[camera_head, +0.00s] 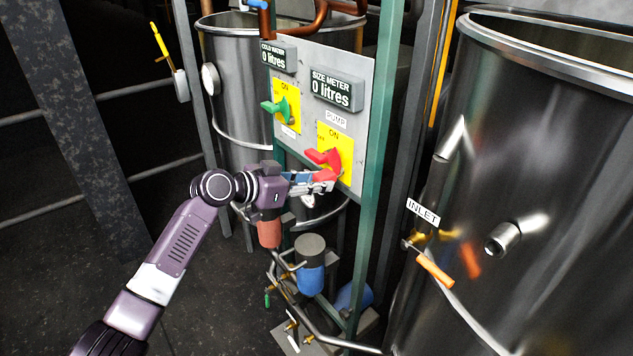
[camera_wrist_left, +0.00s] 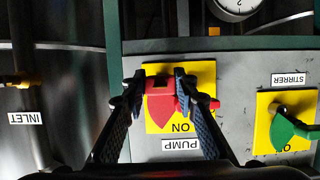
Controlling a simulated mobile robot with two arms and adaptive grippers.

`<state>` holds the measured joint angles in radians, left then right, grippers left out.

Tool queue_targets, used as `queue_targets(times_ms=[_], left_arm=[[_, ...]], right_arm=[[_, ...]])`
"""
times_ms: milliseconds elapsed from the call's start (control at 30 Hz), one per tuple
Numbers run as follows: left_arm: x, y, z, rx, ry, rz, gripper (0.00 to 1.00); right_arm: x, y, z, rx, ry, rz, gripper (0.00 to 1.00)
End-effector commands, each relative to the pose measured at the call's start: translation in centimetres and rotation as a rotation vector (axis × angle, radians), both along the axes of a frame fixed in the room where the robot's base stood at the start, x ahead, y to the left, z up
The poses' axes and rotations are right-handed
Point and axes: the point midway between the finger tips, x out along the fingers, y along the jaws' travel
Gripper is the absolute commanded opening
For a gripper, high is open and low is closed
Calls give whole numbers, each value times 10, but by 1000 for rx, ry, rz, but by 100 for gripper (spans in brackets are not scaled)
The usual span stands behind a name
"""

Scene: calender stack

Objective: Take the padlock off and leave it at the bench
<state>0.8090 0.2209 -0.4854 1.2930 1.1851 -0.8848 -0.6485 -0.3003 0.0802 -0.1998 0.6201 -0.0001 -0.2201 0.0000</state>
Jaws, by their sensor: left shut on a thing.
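My left gripper (camera_head: 325,179) is in front of the lower right of the grey control panel (camera_head: 352,110), just below the red PUMP switch (camera_head: 331,157). In the left wrist view its two fingers (camera_wrist_left: 162,84) are closed on a small red block (camera_wrist_left: 160,87), which looks like the padlock. The red switch body (camera_wrist_left: 160,112) shows behind and beside it. No shackle is clear, so I cannot tell whether the block is still joined to the switch. My right gripper is not in view. I see no bench.
A green switch (camera_head: 281,108) is at the panel's upper left. The green post (camera_head: 379,120) stands right of the panel. A large steel tank (camera_head: 540,180) with an INLET pipe fills the right. A blue-based pump (camera_head: 310,278) and pipes lie below my gripper. Open dark floor is at left.

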Motion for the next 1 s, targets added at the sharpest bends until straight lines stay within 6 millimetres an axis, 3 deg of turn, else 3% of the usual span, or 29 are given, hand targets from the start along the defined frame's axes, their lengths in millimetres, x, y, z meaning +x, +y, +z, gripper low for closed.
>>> queue_targets(times_ms=[1000], left_arm=[[-16, 24, 0, 0, 0, 1, 0]], right_arm=[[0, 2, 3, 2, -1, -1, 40]])
